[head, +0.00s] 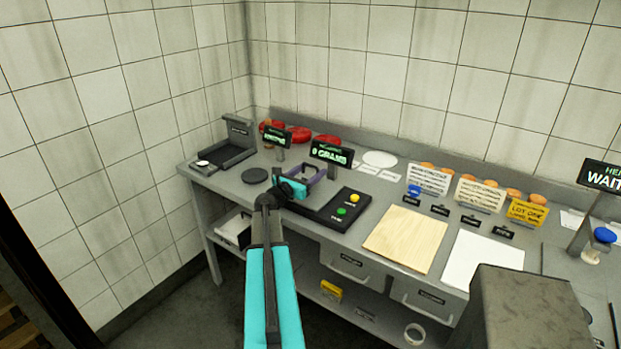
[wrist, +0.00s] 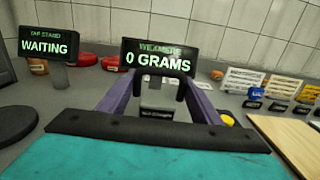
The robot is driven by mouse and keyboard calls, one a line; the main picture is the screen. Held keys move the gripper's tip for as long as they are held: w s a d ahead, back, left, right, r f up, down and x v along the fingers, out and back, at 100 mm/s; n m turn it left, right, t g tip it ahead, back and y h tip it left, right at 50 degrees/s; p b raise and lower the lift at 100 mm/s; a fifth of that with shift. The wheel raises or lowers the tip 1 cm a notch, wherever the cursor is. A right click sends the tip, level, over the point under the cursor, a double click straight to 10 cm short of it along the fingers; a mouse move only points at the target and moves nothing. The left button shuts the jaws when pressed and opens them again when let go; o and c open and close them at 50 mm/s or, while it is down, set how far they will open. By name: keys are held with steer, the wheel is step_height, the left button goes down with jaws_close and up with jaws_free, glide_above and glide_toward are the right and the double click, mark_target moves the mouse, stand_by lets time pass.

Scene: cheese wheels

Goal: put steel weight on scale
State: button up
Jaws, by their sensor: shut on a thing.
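My gripper (head: 304,174) is over the left end of the black scale (head: 326,215), seen in the head view. In the wrist view its purple fingers (wrist: 158,92) are shut on a small grey metal piece (wrist: 157,101), which I take to be the steel weight. It is partly hidden by the gripper and the display. The scale's display (head: 331,153) reads 0 GRAMS, and it also shows straight ahead in the wrist view (wrist: 158,59). Whether the weight touches the scale cannot be told.
A dark round disc (head: 255,175) lies left of the gripper. A second display (wrist: 48,44) reading WAITING stands at left in the wrist view, with red wheels (head: 272,126) behind. A wooden board (head: 407,238) and white sheet (head: 483,260) lie to the right.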

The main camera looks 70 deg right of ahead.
steer(key=shift+w+d, duration=0.1)
steer(key=shift+d, duration=0.05)
stand_by(0.3)
steer(key=shift+f+p, duration=0.7)
steer(key=shift+f, duration=1.05)
steer(key=shift+f, duration=0.15)
steer(key=o, duration=1.5)
steer(key=shift+c, duration=0.2)
steer(key=shift+r, duration=0.2)
steer(key=shift+a+f, duration=0.1)
steer(key=shift+a, duration=0.2)
steer(key=b+v, duration=0.3)
steer(key=v, duration=0.7)
steer(key=shift+a, duration=0.2)
steer(key=shift+w+a, duration=0.2)
steer(key=shift+a, duration=0.3)
